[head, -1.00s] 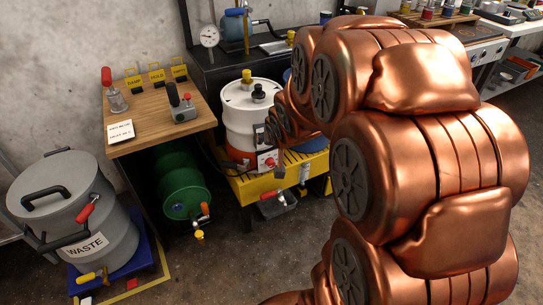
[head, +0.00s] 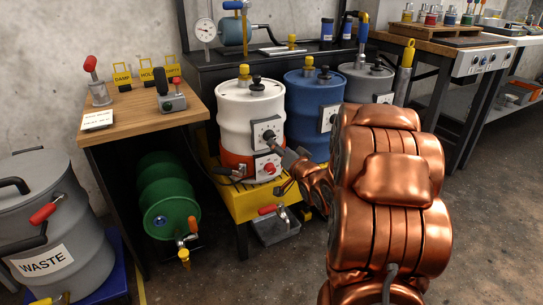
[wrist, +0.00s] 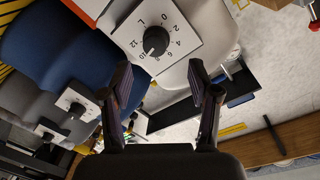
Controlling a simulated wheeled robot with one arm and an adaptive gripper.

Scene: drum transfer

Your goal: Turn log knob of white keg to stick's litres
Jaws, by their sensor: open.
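The white keg (head: 250,110) stands on a yellow stand, with an orange band low on its body. Its log knob (head: 268,134) is on a pale square plate. In the wrist view the black knob (wrist: 156,40) is inside a dial numbered 0 to 12 with an L; a small pale mark on it faces roughly the 8–10 side, too small to read surely. My gripper (wrist: 160,73) is open and empty, its fingertips on either side below the knob, apart from it as far as I can see. I cannot make out a stick with a litre reading.
A blue keg (head: 308,110) and a grey keg (head: 368,82) stand right of the white one. A red knob (head: 268,168) is below the log knob. A green drum (head: 166,190) lies under the wooden table (head: 140,122). A grey waste drum (head: 50,220) is at left.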

